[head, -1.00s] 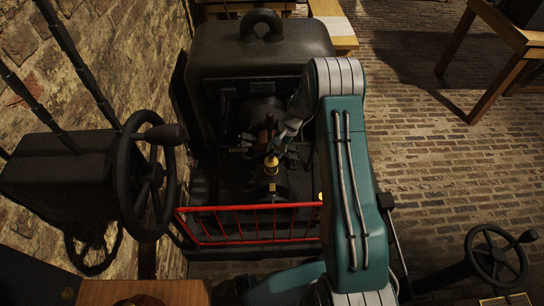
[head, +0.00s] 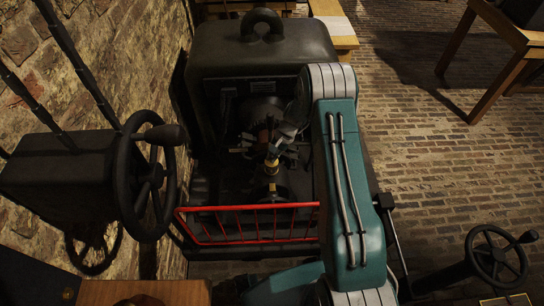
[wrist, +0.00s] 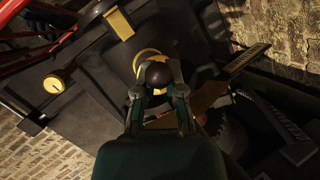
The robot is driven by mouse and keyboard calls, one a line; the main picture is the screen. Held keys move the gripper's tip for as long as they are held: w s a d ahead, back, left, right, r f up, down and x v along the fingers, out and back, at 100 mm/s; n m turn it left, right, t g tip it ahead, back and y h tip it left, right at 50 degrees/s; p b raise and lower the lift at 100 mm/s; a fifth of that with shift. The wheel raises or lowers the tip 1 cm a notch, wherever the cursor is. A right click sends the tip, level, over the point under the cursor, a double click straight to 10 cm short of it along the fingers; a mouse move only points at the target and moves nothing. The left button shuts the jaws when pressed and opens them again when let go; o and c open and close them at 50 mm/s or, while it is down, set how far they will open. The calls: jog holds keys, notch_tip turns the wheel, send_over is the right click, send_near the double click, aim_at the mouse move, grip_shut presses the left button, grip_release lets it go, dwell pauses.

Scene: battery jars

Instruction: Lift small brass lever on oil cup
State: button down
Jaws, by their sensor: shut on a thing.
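The brass oil cup (head: 271,168) stands on the dark machine, inside its open front, in the head view. In the wrist view its yellow rim (wrist: 148,55) shows behind my fingers. My gripper (wrist: 158,80) is at the cup's top, its two fingers on either side of a dark round knob (wrist: 158,74). The gripper is shut on this knob, which seems to be the end of the cup's lever. The lever's own brass arm cannot be made out. In the head view my gripper (head: 273,152) is small and dark just above the cup.
A red railing (head: 250,222) runs across the machine's front. A black handwheel (head: 150,187) stands close on the left, by the brick wall. Another handwheel (head: 495,257) is at the lower right. In the wrist view a yellow-faced dial (wrist: 54,84) is left of the cup.

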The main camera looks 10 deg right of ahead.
jog(key=shift+a+r+g, duration=0.1)
jog(key=shift+r+g, duration=0.05)
jog(key=shift+g, duration=0.25)
dwell(0.3)
jog(key=shift+w+r+m+g+y, duration=0.15)
jog(key=shift+w+m+g+y, duration=0.3)
jog(key=shift+g, duration=0.65)
jog(key=shift+w+r+m+g+y, duration=0.1)
jog(key=shift+w+m+g+y, duration=0.15)
jog(key=shift+w+g, duration=0.6)
jog(key=shift+s+r+g, duration=0.1)
jog(key=shift+s+g, duration=0.1)
jog(key=shift+g, duration=0.25)
jog(key=c, duration=0.7)
grip_release()
jog(key=shift+c, duration=0.2)
jog(key=v, duration=0.7)
